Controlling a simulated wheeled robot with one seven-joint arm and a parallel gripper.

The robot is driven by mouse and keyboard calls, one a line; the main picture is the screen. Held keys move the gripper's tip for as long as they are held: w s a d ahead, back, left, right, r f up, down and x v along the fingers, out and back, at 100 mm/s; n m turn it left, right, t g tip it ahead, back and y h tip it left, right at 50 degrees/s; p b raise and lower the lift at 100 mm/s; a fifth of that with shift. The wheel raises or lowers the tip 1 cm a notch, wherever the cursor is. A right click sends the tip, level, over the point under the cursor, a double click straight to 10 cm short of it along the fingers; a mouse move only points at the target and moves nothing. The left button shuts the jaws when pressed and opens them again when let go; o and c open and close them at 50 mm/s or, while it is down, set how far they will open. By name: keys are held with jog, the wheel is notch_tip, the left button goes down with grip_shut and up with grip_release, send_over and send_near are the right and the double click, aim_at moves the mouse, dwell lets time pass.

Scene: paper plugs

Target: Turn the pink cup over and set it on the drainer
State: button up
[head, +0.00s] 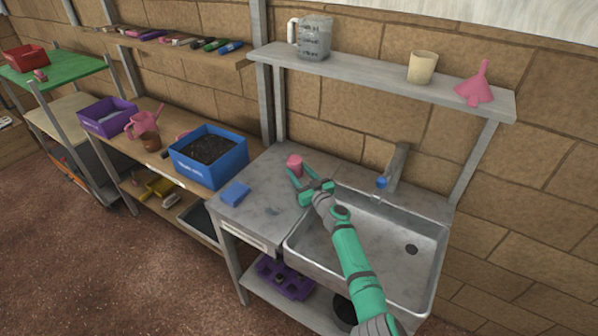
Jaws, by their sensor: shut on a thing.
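The pink cup (295,162) is small and shows over the grey worktop left of the sink, near the wall. The grey draining surface (262,205) lies beside the sink; no separate drainer rack can be made out.
A blue sponge (235,193) lies on the left of the worktop. A blue box of soil (208,156) stands farther left. A shelf (385,82) runs above.

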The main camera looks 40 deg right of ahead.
jog(key=o, duration=1.2)
jog(key=shift+r, duration=0.6)
jog(key=shift+s+a+r, duration=1.25)
jog(key=shift+s+r, duration=0.7)
jog(key=shift+s, duration=0.05)
jog(key=shift+s+a+r, duration=1.25)
jog(key=shift+s+r, duration=0.7)
jog(key=shift+s+a+r, duration=1.25)
jog(key=shift+s+r, duration=0.7)
jog(key=shift+s, duration=0.05)
jog(key=shift+a, duration=0.1)
